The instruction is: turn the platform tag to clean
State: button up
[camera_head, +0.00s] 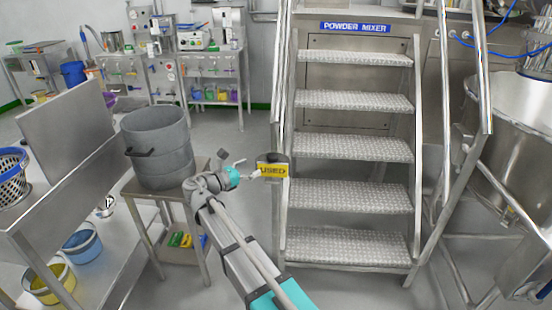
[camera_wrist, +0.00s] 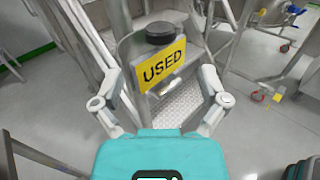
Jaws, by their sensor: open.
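The platform tag (camera_head: 272,170) is a yellow plate reading USED in black letters. It hangs at the left side of the metal steps (camera_head: 354,150). In the wrist view the tag (camera_wrist: 160,64) faces me, slightly tilted in the picture, with a black round knob (camera_wrist: 160,32) above it. My gripper (camera_head: 254,174) is just left of the tag in the head view. In the wrist view the fingers of my gripper (camera_wrist: 161,82) are spread wide, one on each side of the tag, with nothing held. Whether they touch the tag I cannot tell.
A blue POWDER MIXER sign (camera_head: 355,28) tops the steps. Metal handrails (camera_head: 282,130) flank them. A grey drum (camera_head: 157,146) stands on a stand left of my arm. A steel vessel (camera_head: 520,140) stands at right. Open floor lies behind the drum.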

aim_at(269, 161)
jog(key=x, duration=0.9)
jog(key=c, duration=1)
jog(key=shift+d, duration=0.3)
jog(key=shift+c, duration=0.8)
jog(key=shift+a, duration=0.1)
